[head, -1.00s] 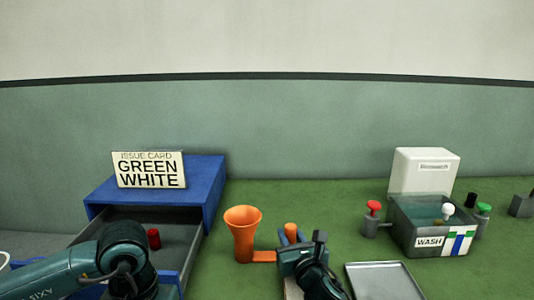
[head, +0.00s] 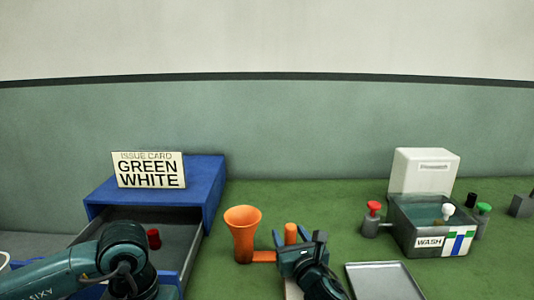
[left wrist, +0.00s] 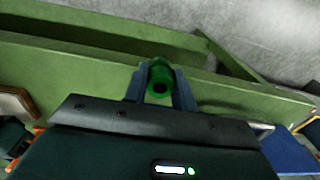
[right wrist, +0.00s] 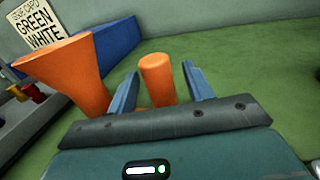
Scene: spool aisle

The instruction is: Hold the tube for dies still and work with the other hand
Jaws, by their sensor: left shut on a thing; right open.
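An orange flared tube (head: 243,232) stands upright on the green bench, joined by a low orange arm (head: 264,256) to a short orange post (head: 290,233). My right gripper (head: 291,238) is open, with its fingers on either side of the post. In the right wrist view the post (right wrist: 157,80) stands between the fingers with gaps, and the tube (right wrist: 70,75) is to the left. My left gripper (left wrist: 160,88) is shut on a green cylindrical piece (left wrist: 160,77) with a dark hole in its end. The head view hides that gripper and shows only my left arm.
A blue cabinet (head: 205,195) has its drawer (head: 183,232) open with a red piece (head: 153,238) inside; its card (head: 149,170) reads GREEN WHITE. A metal tray (head: 385,283) lies at front right. A WASH box (head: 400,230) stands behind it, holding a white-topped piece (head: 448,210).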

